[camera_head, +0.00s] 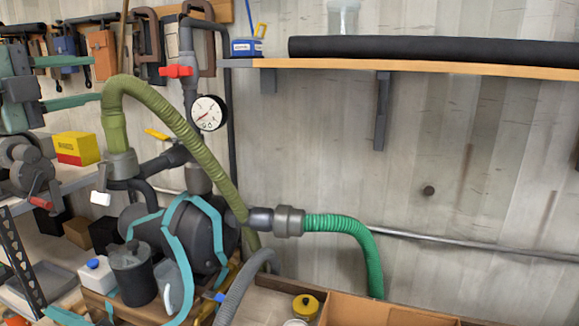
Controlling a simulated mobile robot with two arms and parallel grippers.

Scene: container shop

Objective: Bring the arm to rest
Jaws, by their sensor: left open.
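My left gripper (95,79) comes in from the left edge of the head view, a grey body with two teal fingers pointing right. The fingers are well apart, one above the other, and I see nothing held between them. Behind it are tools hanging on the wall. The fingertips end left of the ribbed olive hose (176,119); I cannot tell the gap in depth. The rest of my left arm is outside the picture. My right gripper is not in view.
A pump (190,240) with teal straps, a pressure gauge (208,113) and a green hose (350,232) fills the centre. A yellow and red box (76,148) is below the gripper. A wall shelf (450,68) bears a long black roll (430,50). The right wall area is clear.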

